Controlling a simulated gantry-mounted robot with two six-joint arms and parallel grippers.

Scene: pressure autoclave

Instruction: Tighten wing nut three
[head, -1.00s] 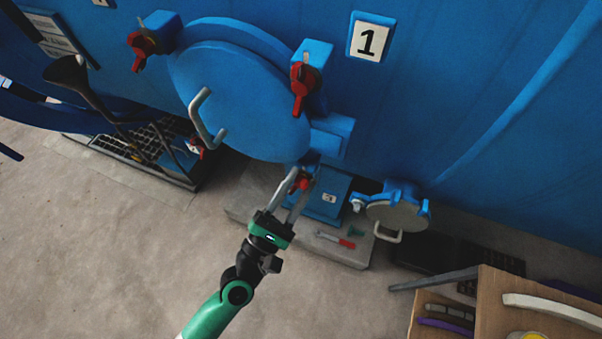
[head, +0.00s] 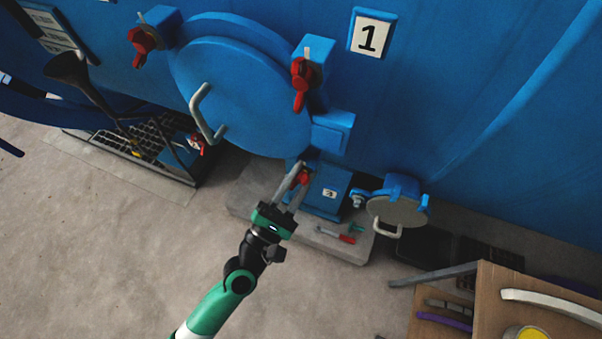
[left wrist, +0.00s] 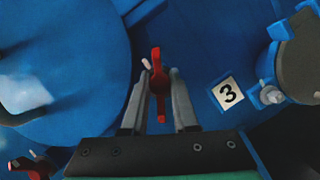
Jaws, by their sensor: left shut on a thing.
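The red wing nut by the number 3 label (head: 303,178) sits at the lower right of the round blue door (head: 240,95). It also shows in the left wrist view (left wrist: 157,85), with its wings pointing up and down the picture. My left gripper (head: 298,176) is shut on this wing nut, with one grey finger on each side of it. The number 3 plate (left wrist: 229,94) is right of the fingers in the left wrist view. My right gripper is not in view.
Other red wing nuts sit at the door's upper right (head: 301,82) and upper left (head: 145,42). A grey door handle (head: 204,115) sticks out. A small round hatch (head: 397,209) is right of the gripper. A red-handled tool (head: 338,235) lies on the plinth below.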

